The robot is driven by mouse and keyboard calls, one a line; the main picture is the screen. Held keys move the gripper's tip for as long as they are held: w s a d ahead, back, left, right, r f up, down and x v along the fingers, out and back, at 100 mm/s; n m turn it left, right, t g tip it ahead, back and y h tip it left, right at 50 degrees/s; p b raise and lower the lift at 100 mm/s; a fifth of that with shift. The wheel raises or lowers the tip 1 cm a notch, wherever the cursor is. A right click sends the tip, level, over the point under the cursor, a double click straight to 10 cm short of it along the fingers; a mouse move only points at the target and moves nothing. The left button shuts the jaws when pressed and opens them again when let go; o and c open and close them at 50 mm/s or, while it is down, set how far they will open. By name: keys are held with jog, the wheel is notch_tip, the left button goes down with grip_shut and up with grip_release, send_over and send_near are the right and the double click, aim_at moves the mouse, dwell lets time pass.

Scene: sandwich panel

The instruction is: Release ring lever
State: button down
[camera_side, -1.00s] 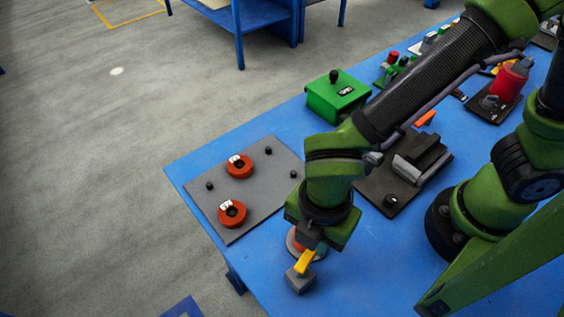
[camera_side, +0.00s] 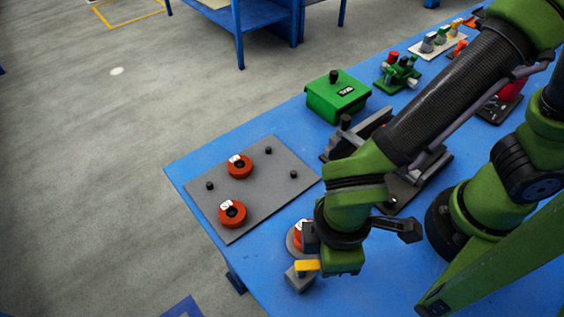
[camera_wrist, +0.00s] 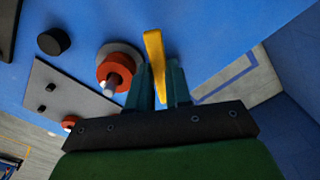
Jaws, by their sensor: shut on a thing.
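The yellow lever (camera_side: 307,266) sits over a small grey block (camera_side: 299,282) at the table's front edge in the side view. In the wrist view the yellow lever (camera_wrist: 153,50) runs between the two dark teal fingers of my gripper (camera_wrist: 158,78). My gripper is shut on it. An orange ring (camera_wrist: 116,70) on a grey round base stands just left of the fingers in the wrist view. In the side view the ring (camera_side: 297,236) is partly hidden behind my gripper.
A grey plate (camera_side: 250,205) with two orange knobs and black pegs lies to the left. A green box (camera_side: 336,97) and a dark latch fixture (camera_side: 398,185) stand farther back. The blue table is clear between the plate and the green box.

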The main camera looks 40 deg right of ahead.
jog(key=m, duration=0.1)
jog(key=s+a+m, duration=0.1)
jog(key=m, duration=0.1)
jog(key=shift+m, duration=0.3)
jog(key=shift+s+a+m, duration=0.1)
jog(key=shift+a+m, duration=0.1)
jog(key=shift+m, duration=0.5)
jog(key=shift+s+a+m, duration=0.1)
jog(key=shift+a+m, duration=0.1)
jog(key=shift+m, duration=0.5)
jog(key=c, duration=1)
grip_release()
jog(key=shift+c, duration=0.2)
notch_tip(320, 180, up, 17)
